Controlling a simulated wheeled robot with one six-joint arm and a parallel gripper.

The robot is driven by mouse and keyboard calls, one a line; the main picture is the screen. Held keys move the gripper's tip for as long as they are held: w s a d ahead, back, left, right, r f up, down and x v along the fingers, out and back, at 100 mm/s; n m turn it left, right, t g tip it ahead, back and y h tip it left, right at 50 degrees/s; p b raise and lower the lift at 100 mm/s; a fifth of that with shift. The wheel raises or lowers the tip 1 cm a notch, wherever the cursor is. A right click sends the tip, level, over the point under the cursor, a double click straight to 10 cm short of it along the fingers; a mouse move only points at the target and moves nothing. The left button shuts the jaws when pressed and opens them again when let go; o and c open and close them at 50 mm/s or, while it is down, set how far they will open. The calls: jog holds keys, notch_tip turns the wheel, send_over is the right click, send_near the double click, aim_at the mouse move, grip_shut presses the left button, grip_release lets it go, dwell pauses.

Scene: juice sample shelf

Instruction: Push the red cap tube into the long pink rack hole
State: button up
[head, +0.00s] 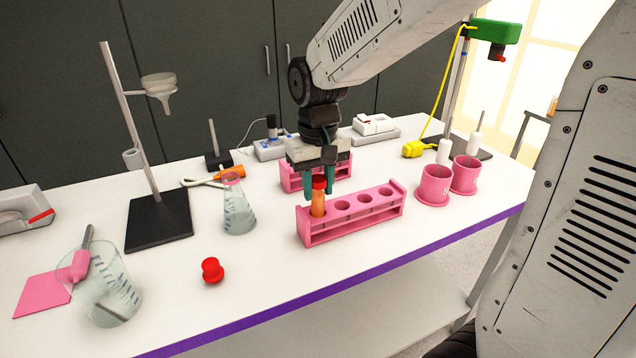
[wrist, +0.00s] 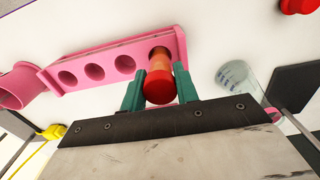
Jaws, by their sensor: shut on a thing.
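The red cap tube (head: 318,200) holds orange juice under a red cap and stands about upright at the leftmost hole of the long pink rack (head: 352,231). Its lower part is hidden by the rack, so how deep it sits cannot be told. My gripper (head: 319,184) has its green fingers on either side of the red cap, shut on it. The wrist view shows the cap (wrist: 160,88) between the fingers (wrist: 160,92) and the tube over the end hole. The rack's other holes (wrist: 96,72) are empty.
A flask (head: 238,208) stands left of the rack and a loose red stopper (head: 212,271) lies in front. Pink cups (head: 435,186) stand to the right. A second pink rack (head: 292,176) is behind my gripper. A beaker (head: 108,295) is at the front left.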

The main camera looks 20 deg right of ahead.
jog(key=shift+f, duration=1.3)
jog(key=o, duration=1.1)
jog(key=shift+c, duration=0.2)
notch_tip(320, 180, up, 8)
jog(key=shift+f, duration=0.1)
jog(key=s+d+t, duration=0.1)
jog(key=s+d, duration=0.2)
jog(key=s, duration=1.9)
jog(key=shift+r, duration=0.45)
